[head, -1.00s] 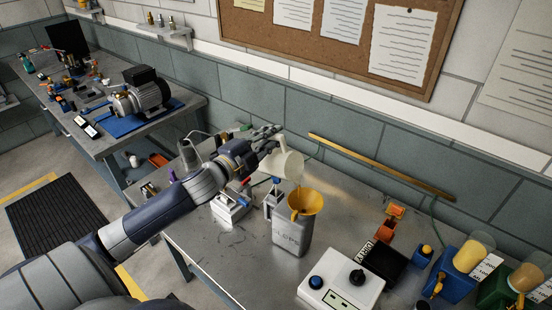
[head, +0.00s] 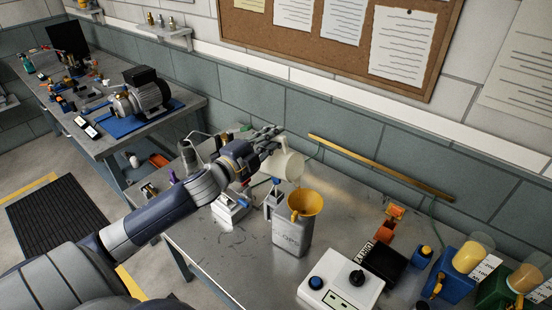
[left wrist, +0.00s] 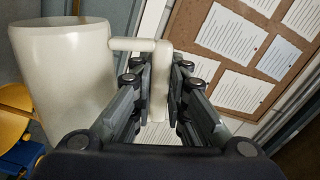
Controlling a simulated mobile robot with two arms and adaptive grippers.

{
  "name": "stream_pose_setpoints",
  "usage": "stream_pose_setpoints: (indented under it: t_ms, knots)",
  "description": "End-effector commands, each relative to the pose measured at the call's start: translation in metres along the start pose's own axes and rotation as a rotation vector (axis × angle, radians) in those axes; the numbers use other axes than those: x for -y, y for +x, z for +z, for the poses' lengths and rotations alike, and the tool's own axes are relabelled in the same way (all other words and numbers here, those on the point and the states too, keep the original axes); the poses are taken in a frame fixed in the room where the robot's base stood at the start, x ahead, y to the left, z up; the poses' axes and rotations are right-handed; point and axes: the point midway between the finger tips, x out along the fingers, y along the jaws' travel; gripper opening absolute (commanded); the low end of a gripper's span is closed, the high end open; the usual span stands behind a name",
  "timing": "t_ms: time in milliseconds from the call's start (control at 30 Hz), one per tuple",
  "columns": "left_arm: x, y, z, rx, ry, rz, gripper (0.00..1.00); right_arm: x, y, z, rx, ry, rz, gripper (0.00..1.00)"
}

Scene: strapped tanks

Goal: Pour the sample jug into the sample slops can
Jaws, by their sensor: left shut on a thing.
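The sample jug (head: 287,165) is a cream-white jug, tilted in the air with its mouth towards the lower right. My left gripper (head: 268,138) is shut on the jug's handle. In the left wrist view the jug (left wrist: 65,85) fills the left side, and its handle (left wrist: 158,85) sits between the fingers of my left gripper (left wrist: 160,80). The slops can (head: 292,238) is a grey can on the bench with a yellow funnel (head: 306,203) in its top. The jug is above the funnel and slightly to its left, apart from it. No liquid stream can be made out. My right gripper is not in view.
A white control box (head: 340,290) with knobs stands at the front right of the bench. Beyond it are a black box (head: 382,262) and blue and green units with yellow-filled cups (head: 470,256). A white device (head: 230,207) stands left of the can. A brass rail (head: 380,167) runs along the wall.

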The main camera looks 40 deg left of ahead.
Motion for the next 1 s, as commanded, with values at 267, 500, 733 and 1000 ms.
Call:
stream_pose_setpoints:
  t_ms: [267,500,733,1000]
  knots:
    - [0.0041,-0.0001,-0.0068,-0.001,0.044,-0.003,0.0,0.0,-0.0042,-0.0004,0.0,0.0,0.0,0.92]
    - [0.0041,-0.0001,-0.0067,-0.001,0.044,-0.003,0.0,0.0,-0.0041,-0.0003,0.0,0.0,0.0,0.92]
    - [0.0041,-0.0001,-0.0066,-0.001,0.044,-0.003,0.0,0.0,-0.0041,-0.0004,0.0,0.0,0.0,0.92]
    - [0.0041,-0.0001,-0.0066,-0.001,0.044,-0.003,0.0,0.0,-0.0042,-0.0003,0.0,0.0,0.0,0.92]
